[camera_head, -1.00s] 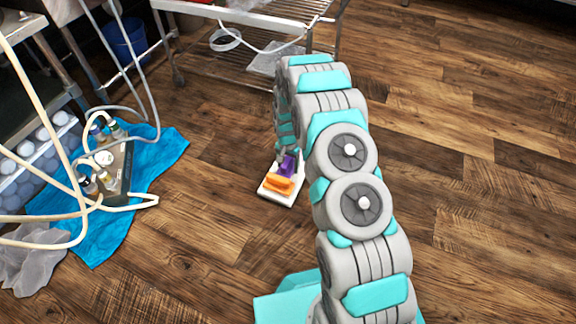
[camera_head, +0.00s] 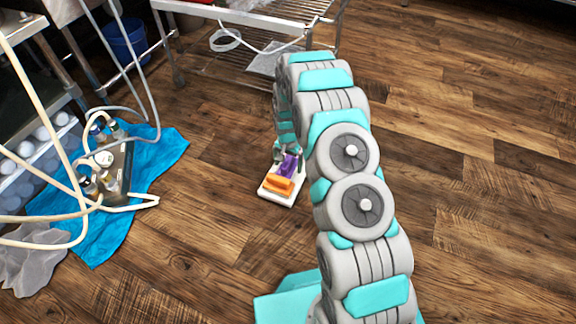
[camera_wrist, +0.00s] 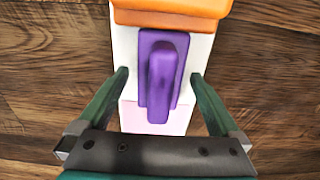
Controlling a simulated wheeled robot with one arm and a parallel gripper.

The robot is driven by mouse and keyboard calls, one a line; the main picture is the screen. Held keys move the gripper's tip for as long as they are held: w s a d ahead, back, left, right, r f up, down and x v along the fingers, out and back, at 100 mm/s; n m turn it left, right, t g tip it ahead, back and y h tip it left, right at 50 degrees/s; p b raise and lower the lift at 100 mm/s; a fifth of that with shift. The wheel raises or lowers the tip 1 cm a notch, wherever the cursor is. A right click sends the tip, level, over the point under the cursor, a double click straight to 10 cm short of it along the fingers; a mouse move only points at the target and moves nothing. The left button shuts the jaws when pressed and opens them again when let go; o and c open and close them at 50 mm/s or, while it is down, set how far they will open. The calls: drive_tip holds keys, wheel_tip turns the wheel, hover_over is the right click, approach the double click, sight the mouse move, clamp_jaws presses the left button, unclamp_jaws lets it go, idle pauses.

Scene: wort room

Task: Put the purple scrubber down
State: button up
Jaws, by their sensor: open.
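The purple scrubber (camera_head: 289,165), a purple block with a raised handle, rests on a white tray (camera_head: 269,190) on the wooden floor. In the wrist view the scrubber (camera_wrist: 160,75) lies on the white tray (camera_wrist: 124,45) between the fingers of my gripper (camera_wrist: 160,82). The fingers are open, with a gap on each side of the scrubber. An orange scrubber (camera_head: 280,184) lies on the same tray, just beyond the purple one in the wrist view (camera_wrist: 170,12). In the head view my arm partly hides the gripper.
A blue cloth (camera_head: 160,160) with a pump-like device (camera_head: 115,170) and pale hoses lies on the floor at left. A metal wire-shelf cart (camera_head: 240,70) stands behind the tray. A blue bucket (camera_head: 126,40) is at the back left. The floor at right is clear.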

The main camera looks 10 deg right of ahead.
sight(288, 160)
wheel_tip(288, 160, up, 10)
drive_tip(key=shift+f+p, duration=0.1)
drive_tip(key=shift+p, duration=0.4)
drive_tip(key=shift+r, duration=0.75)
drive_tip(key=s+r+n, duration=0.4)
drive_tip(key=s+r, duration=1.6)
drive_tip(key=r, duration=0.3)
drive_tip(key=s+r+n+g, duration=0.1)
drive_tip(key=s+r, duration=0.2)
drive_tip(key=s, duration=0.9)
drive_tip(key=s+r+n, duration=0.2)
drive_tip(key=s+r, duration=0.1)
drive_tip(key=s, duration=0.8)
drive_tip(key=shift+s+r+g, duration=0.2)
drive_tip(key=shift+s+g, duration=0.15)
drive_tip(key=shift+g, duration=0.05)
wheel_tip(288, 160, up, 10)
drive_tip(key=p, duration=1)
